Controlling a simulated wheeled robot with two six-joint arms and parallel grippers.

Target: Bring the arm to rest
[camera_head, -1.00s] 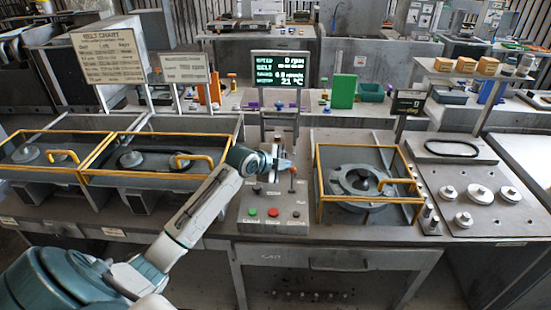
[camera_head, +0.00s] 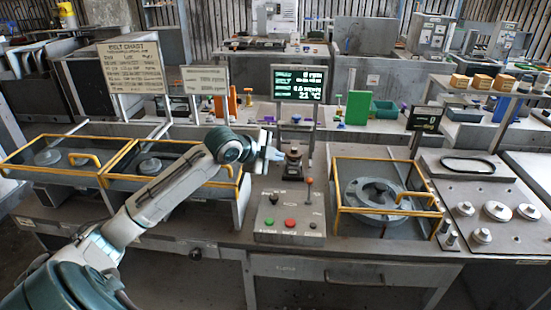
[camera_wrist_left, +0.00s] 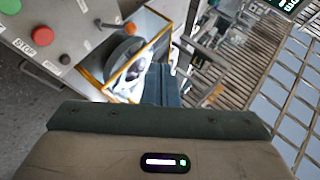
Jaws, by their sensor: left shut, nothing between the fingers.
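My left gripper (camera_head: 272,154) is shut and empty. In the head view it is raised above the back of the control box (camera_head: 290,218), just left of a small dark knob-topped post (camera_head: 293,160) and below the display screen. I cannot tell whether it touches the post. In the left wrist view the blue-grey fingers (camera_wrist_left: 160,86) are together, with the yellow-framed housing beyond them. My right gripper is not in view.
The control box carries a red button (camera_head: 290,223), a green button (camera_head: 269,221) and an orange-tipped lever (camera_head: 309,182). A yellow-framed guard (camera_head: 388,212) surrounds the round housing to the right. The display screen (camera_head: 298,84) stands behind. Metal pulleys (camera_head: 497,211) sit on the right plate.

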